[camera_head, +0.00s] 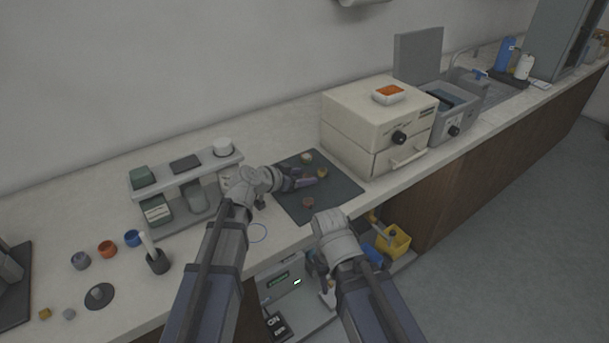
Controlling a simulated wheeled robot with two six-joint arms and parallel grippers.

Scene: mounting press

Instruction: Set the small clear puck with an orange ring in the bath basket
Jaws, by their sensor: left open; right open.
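Several small pucks lie on a dark mat (342,193): a pale one (307,157) at the back, a yellowish one (322,173) to the right and a reddish-brown one (307,203) at the front. They are too small to tell which is clear with an orange ring. My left gripper (306,183) is open low over the mat, between the yellowish and reddish-brown pucks. The grey bath (455,127) stands at the right with its lid (418,54) raised; its basket is hard to make out inside. My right gripper (328,287) is open below the counter edge, partly hidden by my arm.
A cream oven-like box (347,135) with an orange-filled tray (388,94) on top stands between mat and bath. A yellow bin (394,243) sits below the counter.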

